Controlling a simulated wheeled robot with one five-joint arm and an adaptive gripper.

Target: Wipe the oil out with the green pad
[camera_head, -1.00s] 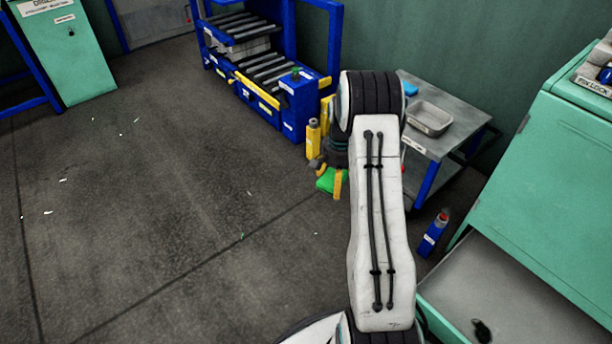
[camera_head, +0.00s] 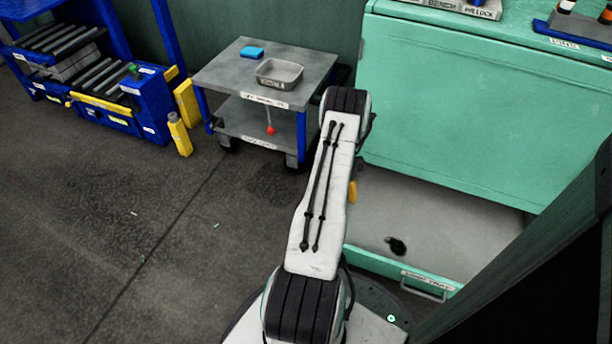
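A small dark patch (camera_head: 397,245), which looks like oil, lies on the pale floor of the pulled-out tray (camera_head: 455,213) at the bottom of the green cabinet. My gripper is almost wholly hidden behind my arm; only a yellow finger part (camera_head: 353,190) shows, at the tray's left side. The green pad is hidden now. A second ago it was between the yellow fingers, and the floor where it hung is bare now, so it appears to have moved with my gripper. Whether the gripper touches the tray cannot be told.
The green cabinet (camera_head: 450,100) stands above the tray. A grey cart (camera_head: 215,75) holds a blue block (camera_head: 252,52) and a grey dish (camera_head: 279,73). A yellow bottle (camera_head: 179,135) stands by the blue roller frame (camera_head: 150,105). A dark slanted panel (camera_head: 540,265) fills the lower right. Floor at left is clear.

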